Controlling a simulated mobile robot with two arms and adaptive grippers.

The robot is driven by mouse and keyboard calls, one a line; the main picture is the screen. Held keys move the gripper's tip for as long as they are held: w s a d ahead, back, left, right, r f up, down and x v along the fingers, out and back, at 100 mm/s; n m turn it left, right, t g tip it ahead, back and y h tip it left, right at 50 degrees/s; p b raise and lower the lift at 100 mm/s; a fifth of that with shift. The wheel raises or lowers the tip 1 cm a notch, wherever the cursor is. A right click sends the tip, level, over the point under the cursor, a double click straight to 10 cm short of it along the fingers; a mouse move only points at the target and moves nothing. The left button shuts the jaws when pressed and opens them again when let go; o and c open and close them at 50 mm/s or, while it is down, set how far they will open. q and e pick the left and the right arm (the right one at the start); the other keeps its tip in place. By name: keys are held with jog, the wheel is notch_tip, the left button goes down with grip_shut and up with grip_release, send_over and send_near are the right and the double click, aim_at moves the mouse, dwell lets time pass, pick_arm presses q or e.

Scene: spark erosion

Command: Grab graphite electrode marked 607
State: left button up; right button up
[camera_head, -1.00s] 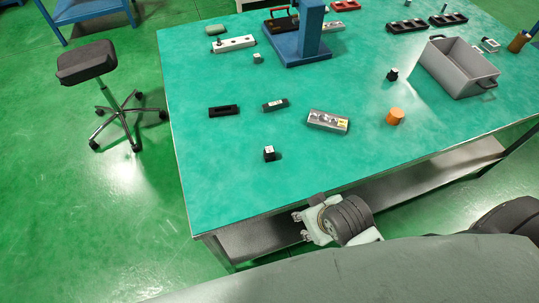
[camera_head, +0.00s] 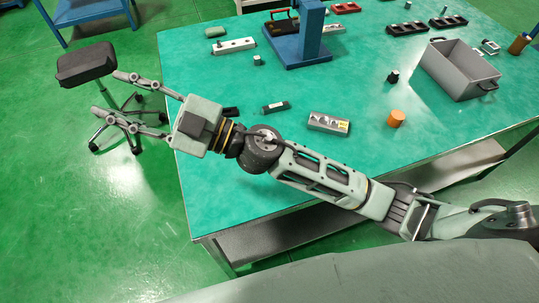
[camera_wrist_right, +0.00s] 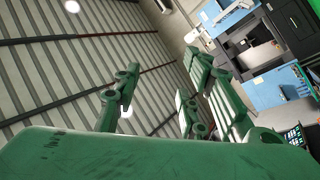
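A small black block (camera_head: 393,76) with a pale top stands on the teal table, left of the grey bin; any number on it is too small to read. A small grey block (camera_head: 258,60) stands near the blue press-like stand. A second black block, seen earlier near the front of the table, is now hidden behind my right arm. My right gripper (camera_head: 106,93) is open and empty, past the table's left edge near the stool, fingers pointing left. Its spread fingers also show in the right wrist view, with nothing between them. My left gripper is not in view.
The teal table (camera_head: 450,135) also holds a grey bin (camera_head: 458,85), an orange cylinder (camera_head: 396,118), a grey metal block (camera_head: 328,122), dark flat pieces and a blue stand (camera_head: 308,35). A black stool (camera_head: 86,63) stands left of the table.

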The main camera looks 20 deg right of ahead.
jog(key=s+a+f+n+g+h, duration=0.2)
jog(key=s+a+f+n+g, duration=0.35)
jog(key=f+n+g, duration=0.35)
jog(key=w+d+f+n+g+h, duration=0.1)
jog(key=d+f+g+h, duration=0.3)
jog(key=d+f+h, duration=0.45)
jog(key=w+d+f+m+h, duration=0.1)
jog(key=w+d+f+h, duration=0.1)
jog(key=d, duration=0.5)
jog(key=w+d+f+m+t+h, duration=0.1)
jog(key=w+d+f+h, duration=0.2)
jog(key=d, duration=0.5)
jog(key=w+d+f+m+t+h, duration=0.1)
jog(key=w+d+f+h, duration=0.1)
jog(key=w+d+h, duration=0.2)
jog(key=shift+w+d+f, duration=0.2)
jog(key=shift+d, duration=0.7)
jog(key=shift+w+d+f, duration=0.15)
jog(key=shift+d+f, duration=0.05)
jog(key=shift+d, duration=0.65)
jog(key=f, duration=0.2)
jog(key=f+p, duration=0.1)
jog(key=f, duration=0.1)
jog(key=f+p, duration=0.1)
jog(key=f, duration=0.1)
jog(key=shift+s+f, duration=0.15)
jog(key=shift+s, duration=0.25)
jog(key=shift+f, duration=0.5)
jog(key=shift+a, duration=0.1)
grip_shut()
